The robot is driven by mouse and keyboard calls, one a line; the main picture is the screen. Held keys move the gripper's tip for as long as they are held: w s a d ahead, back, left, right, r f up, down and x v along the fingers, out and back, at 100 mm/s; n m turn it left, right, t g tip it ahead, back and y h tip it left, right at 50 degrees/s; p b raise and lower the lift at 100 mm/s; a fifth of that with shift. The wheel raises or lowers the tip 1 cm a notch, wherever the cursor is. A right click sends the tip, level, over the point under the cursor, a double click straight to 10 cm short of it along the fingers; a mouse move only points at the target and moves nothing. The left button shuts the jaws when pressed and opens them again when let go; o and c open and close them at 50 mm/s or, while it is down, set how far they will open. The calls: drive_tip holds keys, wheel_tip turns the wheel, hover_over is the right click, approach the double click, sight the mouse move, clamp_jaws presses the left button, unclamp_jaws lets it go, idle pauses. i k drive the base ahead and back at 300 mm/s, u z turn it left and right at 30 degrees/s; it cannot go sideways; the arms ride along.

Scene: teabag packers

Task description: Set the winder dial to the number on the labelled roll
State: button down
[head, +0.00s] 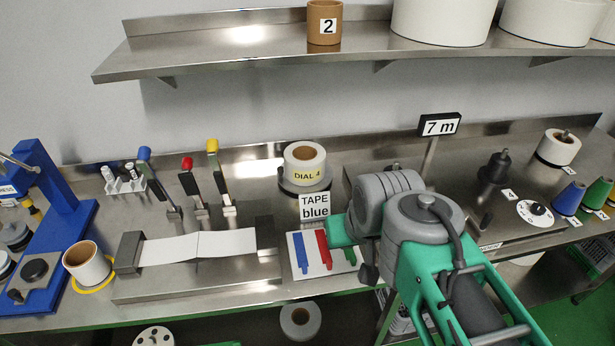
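The labelled roll (304,165) is white with a brown core and a yellow label reading "DIAL 4". It rests on a grey round holder at the back middle of the bench. The winder dial (535,213) is a white disc with small marks and a black knob, on the steel surface at the right. The knob's setting is too small to read. My green and grey arm reaches in from the lower right between the roll and the dial. My gripper's fingers are not visible; the arm appears to hide them.

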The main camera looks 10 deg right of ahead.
sight(537, 209)
drive_tip(key=z, duration=1.85)
